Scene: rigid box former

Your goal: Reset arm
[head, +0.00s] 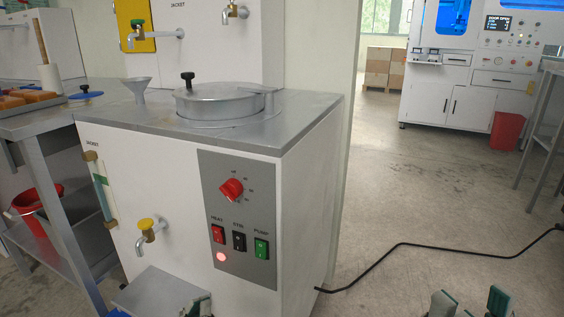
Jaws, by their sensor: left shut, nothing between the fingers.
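My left gripper (196,307) shows only as dark green fingertips at the bottom edge, in front of the white machine's lower front. Its fingers are close together, shut, with nothing seen between them. My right gripper (469,304) is at the bottom right, over the bare floor. Its two green-padded fingertips stand apart and nothing shows between them. The rest of both grippers and both arms are below the frame.
The white machine (300,215) has a round lid (225,103), a red knob (232,188), switches and a yellow-handled tap (148,228). A grey step (160,292) juts out low in front. A black cable (440,247) crosses the otherwise open floor at right.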

